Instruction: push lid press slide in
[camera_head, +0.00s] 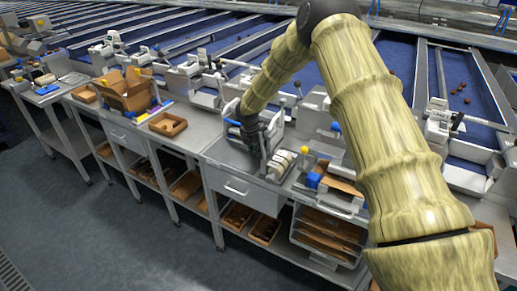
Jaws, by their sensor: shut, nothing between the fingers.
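A small grey-white bench device (276,129) stands on the metal worktable in the middle of the view, and it looks like the lid press. A blue handle-like part (232,122) shows at its left. My gripper (264,151) is dark, points down, and is shut and empty at the front of this device. My arm and gripper cover part of the device, so the slide cannot be made out clearly. I cannot tell whether the fingertips touch it.
A holder with cream rolls (280,162) stands close to the right of my gripper. Blue and yellow-topped items (312,180) stand further right. A cardboard tray (167,124) and an open carton (127,92) lie left. Blue conveyor lanes run behind. Bare tabletop (225,152) shows left of my gripper.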

